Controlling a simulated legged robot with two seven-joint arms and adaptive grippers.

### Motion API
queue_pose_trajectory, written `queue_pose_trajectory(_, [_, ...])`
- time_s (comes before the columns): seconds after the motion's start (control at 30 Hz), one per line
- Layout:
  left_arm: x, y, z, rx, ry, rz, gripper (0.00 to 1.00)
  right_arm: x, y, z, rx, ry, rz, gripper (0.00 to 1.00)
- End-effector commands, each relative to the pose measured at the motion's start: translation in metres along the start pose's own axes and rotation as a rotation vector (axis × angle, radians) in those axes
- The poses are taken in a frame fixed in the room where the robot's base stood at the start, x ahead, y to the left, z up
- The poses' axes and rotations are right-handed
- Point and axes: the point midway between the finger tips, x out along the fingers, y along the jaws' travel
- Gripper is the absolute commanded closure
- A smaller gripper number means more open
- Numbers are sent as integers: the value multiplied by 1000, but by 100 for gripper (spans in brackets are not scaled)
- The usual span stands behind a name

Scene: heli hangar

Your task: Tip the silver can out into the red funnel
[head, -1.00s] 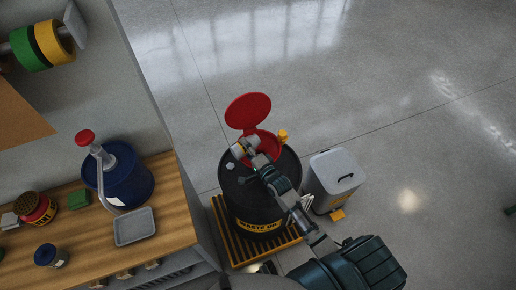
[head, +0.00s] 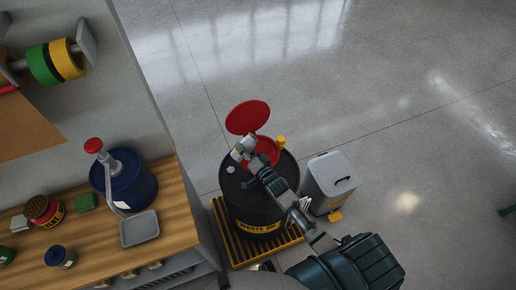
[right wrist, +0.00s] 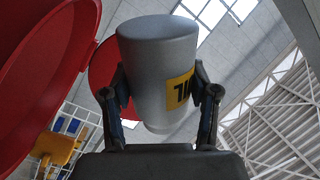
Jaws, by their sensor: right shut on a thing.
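The silver can (head: 241,145) with a yellow label is in my right gripper (head: 250,157). The right wrist view shows the can (right wrist: 150,65) between both fingers of that gripper (right wrist: 162,98), tilted. The red funnel (head: 267,151) sits on top of the black drum, its round red lid (head: 246,117) standing open behind it. The can is at the funnel's left rim, above the drum top. I cannot see into the can, and no contents show leaving it. My left gripper is out of view.
The black waste drum (head: 250,215) stands on a yellow-edged slatted pallet (head: 226,238). A grey bin (head: 332,176) stands close on its right. The wooden bench (head: 178,222) at left holds a blue pump container (head: 130,183) and a grey tray (head: 139,229). Open floor lies behind.

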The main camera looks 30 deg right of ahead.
Motion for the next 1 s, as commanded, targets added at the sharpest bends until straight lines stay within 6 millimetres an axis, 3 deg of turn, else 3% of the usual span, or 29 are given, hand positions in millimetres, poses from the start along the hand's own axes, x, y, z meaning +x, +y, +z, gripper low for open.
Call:
queue_pose_trajectory(0.03, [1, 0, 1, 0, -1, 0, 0, 0, 9, 4, -92, -2, 4, 82])
queue_pose_trajectory(0.13, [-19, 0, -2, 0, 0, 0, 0, 0, -2, -3, -266, 0, 2, 82])
queue_pose_trajectory(0.23, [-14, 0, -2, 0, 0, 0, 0, 0, 3, 17, -429, 1, 2, 82])
queue_pose_trajectory(0.43, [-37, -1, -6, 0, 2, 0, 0, 0, -17, 16, -695, 5, 1, 82])
queue_pose_trajectory(0.5, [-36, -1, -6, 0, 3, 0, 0, 0, -17, 20, -764, 5, 1, 82])
queue_pose_trajectory(0.7, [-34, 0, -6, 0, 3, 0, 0, 0, -15, 28, -883, 5, 2, 82])
queue_pose_trajectory(1.0, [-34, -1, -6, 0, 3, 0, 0, 0, -16, 28, -900, 6, 2, 82])
